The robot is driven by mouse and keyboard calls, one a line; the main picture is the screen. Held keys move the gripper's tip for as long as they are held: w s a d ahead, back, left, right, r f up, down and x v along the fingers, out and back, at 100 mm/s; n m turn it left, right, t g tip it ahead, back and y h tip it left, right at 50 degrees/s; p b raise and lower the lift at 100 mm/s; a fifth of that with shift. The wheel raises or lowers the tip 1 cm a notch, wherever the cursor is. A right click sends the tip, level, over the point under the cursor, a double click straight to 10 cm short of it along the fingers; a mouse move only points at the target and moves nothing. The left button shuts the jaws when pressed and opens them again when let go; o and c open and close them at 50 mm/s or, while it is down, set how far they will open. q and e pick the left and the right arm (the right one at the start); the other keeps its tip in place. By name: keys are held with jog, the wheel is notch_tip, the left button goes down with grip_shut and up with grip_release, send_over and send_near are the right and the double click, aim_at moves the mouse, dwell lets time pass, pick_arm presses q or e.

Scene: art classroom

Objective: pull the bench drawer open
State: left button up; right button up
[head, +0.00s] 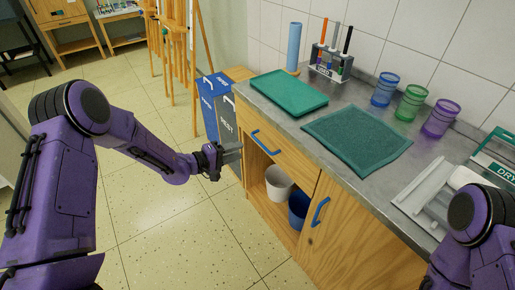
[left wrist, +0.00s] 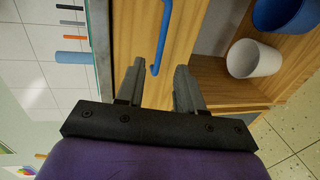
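The bench drawer (head: 291,160) is a light wood front under the grey counter and looks shut, flush with the bench. Its blue bar handle (head: 266,144) runs along the front. My left gripper (head: 232,152) is in front of the drawer, left of the handle, with a gap in the head view. In the left wrist view the two grey fingers (left wrist: 160,66) are apart with nothing gripped. The handle (left wrist: 164,35) extends from the top edge to a lower end that appears between the fingertips; its depth between them is unclear. My right gripper is out of view.
Below the drawer an open shelf holds a white bucket (head: 278,183) and a blue bucket (head: 298,210). A cupboard door with a blue handle (head: 320,212) is to the right. Blue and grey bins (head: 209,95) stand beyond the bench. The counter holds a green tray (head: 289,92) and mat (head: 357,137).

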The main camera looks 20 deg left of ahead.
pick_arm(q)
jog(key=x, duration=0.9)
jog(key=shift+w+d, duration=0.25)
jog(key=shift+d, duration=0.05)
jog(key=shift+f, duration=0.15)
grip_shut()
